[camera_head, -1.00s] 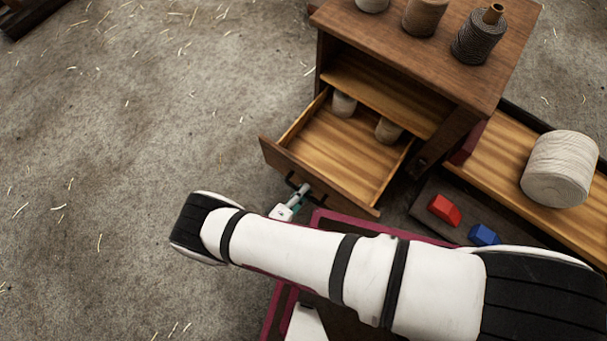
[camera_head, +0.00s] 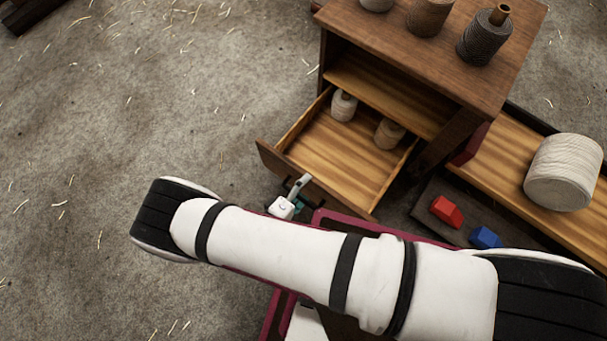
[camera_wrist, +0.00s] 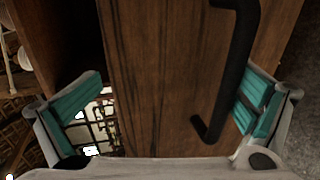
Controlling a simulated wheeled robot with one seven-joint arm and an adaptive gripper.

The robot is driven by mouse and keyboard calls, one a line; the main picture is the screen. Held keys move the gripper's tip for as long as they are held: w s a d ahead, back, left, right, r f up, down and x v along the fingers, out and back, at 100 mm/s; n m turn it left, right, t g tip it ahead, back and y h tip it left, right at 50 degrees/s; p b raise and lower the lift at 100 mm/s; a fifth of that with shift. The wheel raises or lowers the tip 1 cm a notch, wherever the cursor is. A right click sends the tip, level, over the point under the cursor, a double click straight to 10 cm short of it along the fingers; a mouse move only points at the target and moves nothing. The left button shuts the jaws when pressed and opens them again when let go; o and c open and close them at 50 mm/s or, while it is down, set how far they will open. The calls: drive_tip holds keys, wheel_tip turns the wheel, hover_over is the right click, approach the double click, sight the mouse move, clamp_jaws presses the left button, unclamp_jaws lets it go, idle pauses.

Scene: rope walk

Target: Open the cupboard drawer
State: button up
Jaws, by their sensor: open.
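The wooden cupboard (camera_head: 420,40) stands at the top right in the head view. Its drawer (camera_head: 340,160) is pulled well out, with two small spools (camera_head: 344,106) (camera_head: 389,133) inside. The dark bar handle (camera_wrist: 236,75) is on the drawer front (camera_wrist: 165,75), which fills the middle of the wrist view. My gripper (camera_head: 299,187) is at the drawer front by the handle. In the wrist view my gripper (camera_wrist: 170,88) is open, its teal-padded fingers apart on either side of the front panel's edge and handle. Whether a finger touches the handle I cannot tell.
Spools, one dark (camera_head: 483,37), stand on the cupboard top. A wooden tray (camera_head: 505,165) with a large pale spool (camera_head: 563,172) lies to the right. Red (camera_head: 446,211) and blue (camera_head: 485,237) blocks lie near my arm.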

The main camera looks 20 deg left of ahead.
drive_tip(key=shift+o, duration=0.3)
drive_tip(key=shift+t, duration=0.4)
wheel_tip(320, 180, up, 5)
drive_tip(key=shift+a+r, duration=0.1)
drive_tip(key=shift+a, duration=0.05)
drive_tip(key=shift+r, duration=0.25)
drive_tip(key=shift+c, duration=0.9)
drive_tip(key=shift+f, duration=0.15)
drive_tip(key=c, duration=1)
drive_tip(key=shift+o, duration=0.2)
drive_tip(key=shift+s+f, duration=0.1)
